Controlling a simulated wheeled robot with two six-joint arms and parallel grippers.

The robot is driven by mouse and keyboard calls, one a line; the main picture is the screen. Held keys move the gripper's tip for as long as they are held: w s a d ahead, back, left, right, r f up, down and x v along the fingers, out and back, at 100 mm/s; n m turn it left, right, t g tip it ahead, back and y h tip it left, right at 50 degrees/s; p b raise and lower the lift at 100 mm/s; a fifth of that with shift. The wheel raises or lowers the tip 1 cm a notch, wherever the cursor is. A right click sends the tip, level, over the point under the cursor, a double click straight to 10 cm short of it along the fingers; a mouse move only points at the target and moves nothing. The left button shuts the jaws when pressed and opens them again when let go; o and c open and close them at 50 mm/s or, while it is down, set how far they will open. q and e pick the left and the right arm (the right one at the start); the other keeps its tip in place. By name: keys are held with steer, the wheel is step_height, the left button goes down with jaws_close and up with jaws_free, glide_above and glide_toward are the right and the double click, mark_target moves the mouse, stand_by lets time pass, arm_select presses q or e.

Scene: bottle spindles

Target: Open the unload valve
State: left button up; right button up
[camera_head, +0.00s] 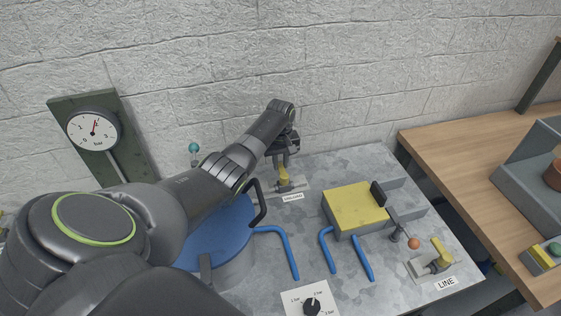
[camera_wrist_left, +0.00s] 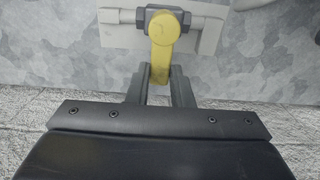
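The unload valve (camera_head: 291,187) sits on the metal bench near the back wall, behind a small label whose text is hard to read. Its yellow handle (camera_head: 284,175) points up under my left gripper (camera_head: 284,158). In the left wrist view the yellow handle (camera_wrist_left: 162,55) runs down between the two fingers of my left gripper (camera_wrist_left: 160,80) and fills the narrow gap between them. The fingers appear closed against its sides. The valve body (camera_wrist_left: 195,28) shows behind the handle. My right gripper is not in view.
A blue-topped drum (camera_head: 225,235) stands beside the valve, partly hidden by my left arm. A yellow-topped block (camera_head: 355,208), blue pipes (camera_head: 279,245) and the yellow-handled line valve (camera_head: 440,255) lie to the right. A gauge (camera_head: 93,130) stands at the left; a wooden table (camera_head: 470,170) at the right.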

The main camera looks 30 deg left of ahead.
arm_select(q)
jaws_close()
steer(key=shift+m, duration=0.3)
steer(key=m, duration=0.1)
steer(key=d+m, duration=0.1)
steer(key=w+m, duration=0.1)
steer(key=m, duration=0.1)
steer(key=shift+w+d+r+p, duration=0.1)
steer(key=shift+d+p, duration=0.15)
steer(key=shift+p, duration=0.1)
steer(key=m, duration=0.1)
steer(key=d+m, duration=0.1)
steer(key=m, duration=0.1)
steer(key=m+p, duration=0.1)
steer(key=shift+w+d+m, duration=0.2)
steer(key=shift+d+m, duration=0.15)
steer(key=shift+m, duration=0.05)
steer(key=m, duration=0.1)
steer(key=d+m+p, duration=0.1)
steer(key=m, duration=0.2)
steer(key=shift+s+d+m+p, duration=0.1)
steer(key=shift+d+m+p, duration=0.2)
steer(key=shift+d, duration=0.05)
steer(key=shift+s+d+m+p, duration=0.2)
steer(key=shift+d+m+p, duration=0.2)
steer(key=shift+m, duration=0.6)
steer(key=shift+s+d+m+p, duration=0.25)
steer(key=shift+m+p, duration=0.15)
steer(key=shift+m, duration=0.6)
